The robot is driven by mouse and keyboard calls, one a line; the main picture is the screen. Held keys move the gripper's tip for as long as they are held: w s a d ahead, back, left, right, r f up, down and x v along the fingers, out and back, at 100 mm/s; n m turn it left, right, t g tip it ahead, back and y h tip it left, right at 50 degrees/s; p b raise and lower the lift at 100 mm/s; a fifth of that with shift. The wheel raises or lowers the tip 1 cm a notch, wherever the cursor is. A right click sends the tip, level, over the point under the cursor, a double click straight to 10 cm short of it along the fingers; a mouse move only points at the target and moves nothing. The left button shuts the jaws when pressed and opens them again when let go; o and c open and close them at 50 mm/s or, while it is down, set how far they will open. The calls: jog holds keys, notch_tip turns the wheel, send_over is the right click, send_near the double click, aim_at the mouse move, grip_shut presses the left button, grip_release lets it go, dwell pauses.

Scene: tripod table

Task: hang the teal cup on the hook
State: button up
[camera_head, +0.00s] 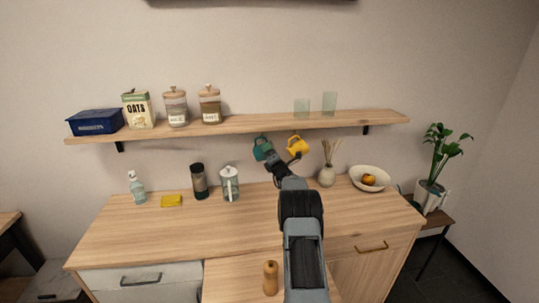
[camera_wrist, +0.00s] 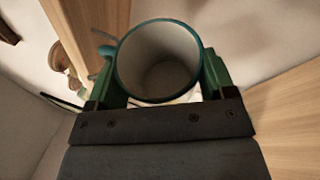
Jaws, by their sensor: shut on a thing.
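The teal cup (camera_head: 262,149) is just under the shelf's front edge, left of a hanging yellow cup. My gripper (camera_head: 271,157) is shut on it. In the wrist view the teal cup (camera_wrist: 160,62) sits between the two green fingers, its open mouth facing the camera and its inside pale and empty. Its teal handle (camera_wrist: 101,60) sticks out to the left. A thin grey curved piece (camera_wrist: 103,34) shows close to the handle and may be the hook. I cannot tell whether they touch. In the head view the hook is too small to make out.
The yellow cup (camera_head: 298,146) hangs close on the right. The wall shelf (camera_head: 240,125) above carries jars, a tin, a blue box and glasses.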

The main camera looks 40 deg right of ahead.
jog(key=o, duration=1)
jog(key=shift+f, duration=0.1)
